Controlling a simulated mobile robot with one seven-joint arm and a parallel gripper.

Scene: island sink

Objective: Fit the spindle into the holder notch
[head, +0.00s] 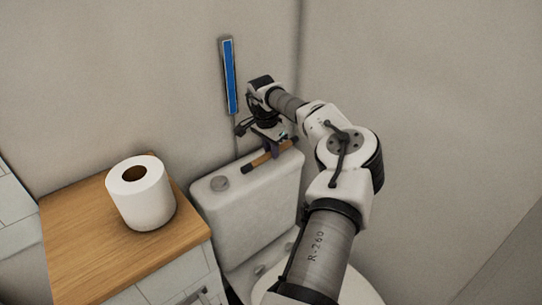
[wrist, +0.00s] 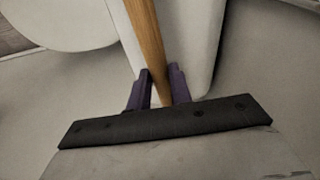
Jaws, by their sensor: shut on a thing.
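The spindle (head: 255,163) is a thin brown wooden rod. My gripper (head: 274,150) is shut on it, gripping it between its ends just above the toilet tank. In the wrist view the spindle (wrist: 147,35) runs up from between the purple fingers of my gripper (wrist: 160,72) and leaves the top of the picture. Its lower end is hidden by the gripper's dark body. In the head view the spindle lies slanted, its left end lower. I cannot make out a holder or its notch in either view.
The white toilet tank (head: 225,208) with a round button stands below the gripper. A white paper roll (head: 141,192) stands upright on the wooden counter (head: 92,240) at left. A narrow blue panel (head: 230,78) hangs on the wall close to my wrist. The right side is bare wall.

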